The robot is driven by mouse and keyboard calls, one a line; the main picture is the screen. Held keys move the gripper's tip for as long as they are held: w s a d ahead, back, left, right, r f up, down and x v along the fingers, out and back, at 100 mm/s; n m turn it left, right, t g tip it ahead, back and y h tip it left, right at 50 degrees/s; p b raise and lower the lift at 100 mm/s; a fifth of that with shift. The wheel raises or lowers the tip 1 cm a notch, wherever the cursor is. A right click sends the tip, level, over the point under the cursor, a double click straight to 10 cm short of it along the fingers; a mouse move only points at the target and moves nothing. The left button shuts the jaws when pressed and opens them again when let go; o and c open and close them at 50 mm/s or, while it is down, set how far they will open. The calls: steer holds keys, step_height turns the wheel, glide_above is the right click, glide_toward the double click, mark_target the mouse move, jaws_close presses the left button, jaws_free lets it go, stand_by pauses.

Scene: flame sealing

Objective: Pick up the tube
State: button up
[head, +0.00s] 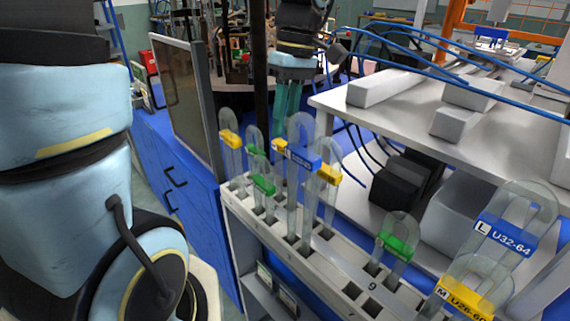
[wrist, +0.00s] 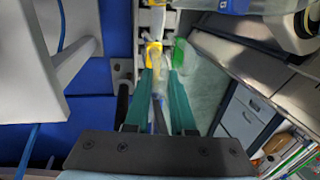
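Several clear U-shaped tubes stand upright in the slots of a grey rack (head: 325,257). One has a blue label (head: 303,158), one at the left has a yellow label (head: 230,139), and a shorter one has a green label (head: 263,184). My gripper (head: 287,122) points down behind the blue-labelled tube, its teal fingertips close to the tube tops. In the wrist view my gripper (wrist: 160,76) has its fingers apart, with a yellow label (wrist: 153,52) and a green label (wrist: 179,52) just beyond the tips. Which tube the task means is unclear.
Larger clear tubes with blue (head: 503,238) and yellow (head: 465,298) labels stand at the front right. A light grey shelf (head: 450,130) with blocks and blue cables lies right of the rack. A dark-panelled screen (head: 180,95) stands on the blue cabinet at the left.

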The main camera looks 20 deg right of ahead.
jaws_close()
stand_by(0.9)
